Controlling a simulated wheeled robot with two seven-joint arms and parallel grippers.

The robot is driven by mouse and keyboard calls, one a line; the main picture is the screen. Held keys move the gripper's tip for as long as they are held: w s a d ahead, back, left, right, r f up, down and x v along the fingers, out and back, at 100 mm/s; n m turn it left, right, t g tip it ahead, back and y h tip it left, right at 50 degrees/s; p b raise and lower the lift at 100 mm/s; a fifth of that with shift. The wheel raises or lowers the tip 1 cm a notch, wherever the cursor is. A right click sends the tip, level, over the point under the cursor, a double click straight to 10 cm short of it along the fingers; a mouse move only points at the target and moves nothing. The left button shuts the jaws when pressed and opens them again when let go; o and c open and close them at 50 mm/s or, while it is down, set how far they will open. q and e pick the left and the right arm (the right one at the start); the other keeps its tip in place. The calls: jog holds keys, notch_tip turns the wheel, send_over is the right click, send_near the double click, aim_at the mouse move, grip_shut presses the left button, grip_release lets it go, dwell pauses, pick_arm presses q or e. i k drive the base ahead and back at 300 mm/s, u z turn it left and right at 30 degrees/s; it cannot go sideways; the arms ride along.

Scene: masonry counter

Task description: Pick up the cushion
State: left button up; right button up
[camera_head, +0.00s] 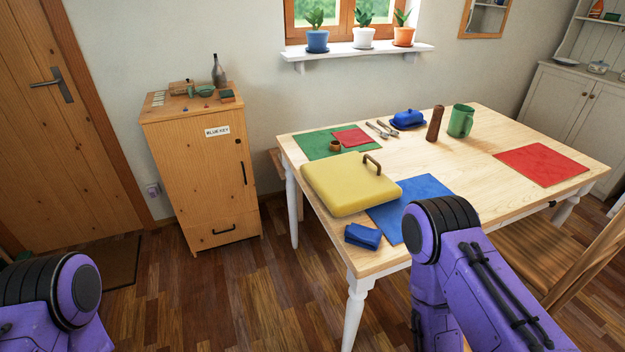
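The yellow cushion (347,184) lies flat on the left end of the wooden table (477,168). It is a thick, rounded square with a brown loop like a handle at its right rear corner. It rests next to a blue placemat (428,190) and appears to overlap its edge. My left arm shows only as a purple joint at the lower left, well away from the cushion. My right arm rises at the lower right, in front of the table. Neither gripper is in view.
A folded blue cloth (362,236) lies at the table's front left corner. Behind the cushion are a green placemat (318,147), a red cloth (351,136) and a small brown cup (335,147). A green mug (460,121) stands farther back. A wooden chair (560,262) stands at right.

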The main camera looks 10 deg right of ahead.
aim_at(348, 182)
jog(key=u, duration=1.15)
jog(key=i, duration=1.45)
jog(key=z, duration=2.35)
